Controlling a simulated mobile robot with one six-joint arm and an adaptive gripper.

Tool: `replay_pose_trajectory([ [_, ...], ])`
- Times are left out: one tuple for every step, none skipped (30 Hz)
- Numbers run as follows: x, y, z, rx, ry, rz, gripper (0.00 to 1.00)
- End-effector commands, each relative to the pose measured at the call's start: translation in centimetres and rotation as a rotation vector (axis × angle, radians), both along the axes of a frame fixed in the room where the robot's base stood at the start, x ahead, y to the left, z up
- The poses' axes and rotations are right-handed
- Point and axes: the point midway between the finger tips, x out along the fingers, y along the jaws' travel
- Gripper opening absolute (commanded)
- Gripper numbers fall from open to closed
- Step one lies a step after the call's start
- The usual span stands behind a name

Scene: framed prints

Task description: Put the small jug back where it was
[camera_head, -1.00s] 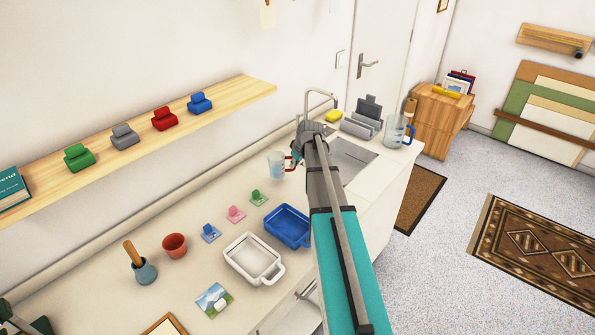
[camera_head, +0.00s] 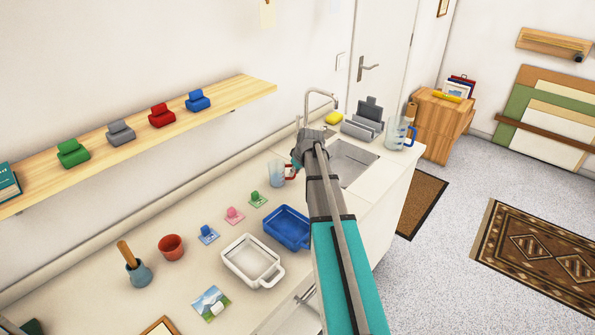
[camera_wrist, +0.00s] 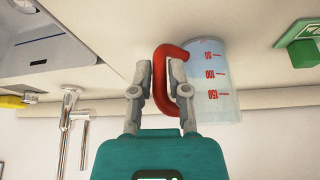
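The small jug (camera_head: 276,174) is clear with red markings and a red handle; it is over the counter left of the sink. In the wrist view, which is upside down, the jug (camera_wrist: 212,85) shows beside my gripper. My gripper (camera_wrist: 161,75) has its fingers on either side of the red handle and appears closed on it. In the head view my gripper (camera_head: 300,160) is partly hidden by my arm. The jug looks upright with its base close to the counter; I cannot tell whether it touches. A larger jug with a blue handle (camera_head: 397,133) stands right of the sink.
Beside the sink (camera_head: 352,160) stands a tap (camera_head: 309,100). A green-based clip (camera_head: 258,199), a pink one (camera_head: 234,215) and a blue one (camera_head: 208,234) lie left of the jug. A blue tray (camera_head: 266,231) and white dish (camera_head: 233,268) are nearer.

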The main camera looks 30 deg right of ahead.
Motion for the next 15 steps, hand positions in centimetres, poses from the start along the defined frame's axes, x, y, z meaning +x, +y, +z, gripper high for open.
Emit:
replay_pose_trajectory([
  [0.0,0.01,0.02,0.0,0.0,0.0,0.38],
  [0.0,0.01,0.02,0.0,0.0,0.0,0.43],
  [0.0,0.01,0.02,0.0,0.0,0.0,0.51],
  [0.0,0.01,0.02,0.0,0.0,0.0,0.52],
  [0.01,0.01,0.03,0.0,0.0,0.0,0.52],
  [0.01,0.01,0.03,0.0,0.0,0.0,0.52],
  [0.01,0.01,0.03,0.0,0.0,0.0,0.52],
  [0.01,0.01,0.03,0.0,0.0,0.0,0.52],
  [0.01,0.01,0.03,0.0,0.0,0.0,0.52],
  [0.01,0.01,0.03,0.0,0.0,0.0,0.52],
  [0.01,0.02,0.03,0.0,0.0,0.0,0.52],
  [0.01,0.02,0.03,0.0,0.0,0.0,0.52],
  [0.01,0.02,0.03,0.0,0.0,0.0,0.52],
  [0.0,0.02,0.04,0.0,0.0,0.0,0.52],
  [0.0,0.02,0.08,0.0,0.0,0.0,0.52],
])
